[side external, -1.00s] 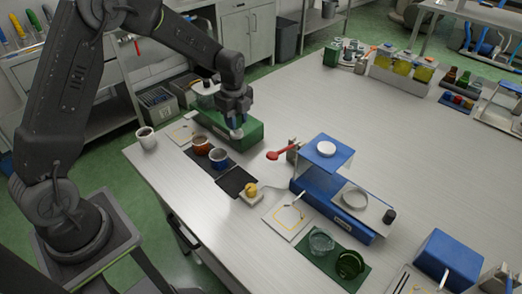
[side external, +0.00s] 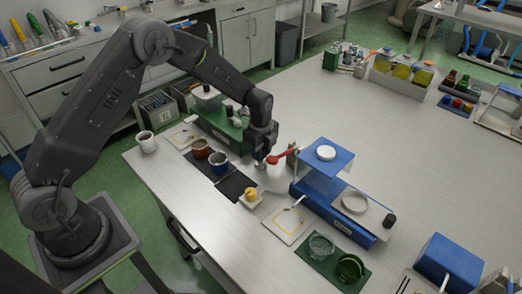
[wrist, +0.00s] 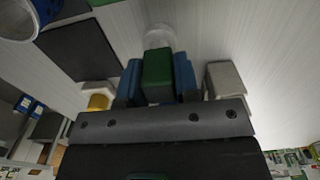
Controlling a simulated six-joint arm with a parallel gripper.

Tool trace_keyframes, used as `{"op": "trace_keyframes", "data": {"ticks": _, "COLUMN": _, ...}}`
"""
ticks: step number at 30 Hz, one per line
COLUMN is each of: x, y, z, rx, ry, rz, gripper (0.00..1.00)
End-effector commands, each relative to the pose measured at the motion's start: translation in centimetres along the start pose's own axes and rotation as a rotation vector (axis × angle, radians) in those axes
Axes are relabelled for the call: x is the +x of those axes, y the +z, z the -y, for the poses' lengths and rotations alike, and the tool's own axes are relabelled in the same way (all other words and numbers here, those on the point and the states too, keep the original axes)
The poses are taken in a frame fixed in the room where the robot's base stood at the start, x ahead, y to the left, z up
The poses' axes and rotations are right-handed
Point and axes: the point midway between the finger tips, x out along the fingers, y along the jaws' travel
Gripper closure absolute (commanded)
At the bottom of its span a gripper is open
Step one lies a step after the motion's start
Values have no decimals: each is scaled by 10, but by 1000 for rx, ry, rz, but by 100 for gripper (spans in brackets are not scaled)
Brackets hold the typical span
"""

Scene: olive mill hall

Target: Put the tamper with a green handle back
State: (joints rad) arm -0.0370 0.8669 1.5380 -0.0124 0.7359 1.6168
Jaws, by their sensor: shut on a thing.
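My gripper (side external: 262,150) is shut on the tamper with a green handle. In the wrist view the green handle (wrist: 158,72) sits between the blue finger pads, with the pale round base (wrist: 160,37) beyond it. In the side view the metal base (side external: 261,164) hangs below the fingers, close to the table; I cannot tell whether it touches. A yellow-knobbed piece (side external: 250,194) stands on a small pale block to the front left of my gripper. It also shows in the wrist view (wrist: 97,102).
A red-handled spoon (side external: 284,154) is close on the right, by a grey block (wrist: 225,78). A dark mat (side external: 236,185), a blue cup (side external: 218,161) and a brown cup (side external: 201,148) are left. A blue scale (side external: 333,208) stands right.

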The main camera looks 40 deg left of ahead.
Motion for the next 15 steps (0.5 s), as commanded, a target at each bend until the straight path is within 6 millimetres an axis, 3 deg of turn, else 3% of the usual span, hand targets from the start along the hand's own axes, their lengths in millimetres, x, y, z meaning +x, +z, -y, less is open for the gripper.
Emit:
{"op": "trace_keyframes", "data": {"ticks": 6, "x": 3, "y": 0, "z": 0, "rx": 0, "ry": 0, "rz": 0, "gripper": 100}}
{"op": "trace_keyframes", "data": {"ticks": 7, "x": 3, "y": 0, "z": 0, "rx": 0, "ry": 1, "rz": 0, "gripper": 68}}
{"op": "trace_keyframes", "data": {"ticks": 15, "x": 3, "y": 0, "z": 0, "rx": 0, "ry": 0, "rz": 0, "gripper": 45}}
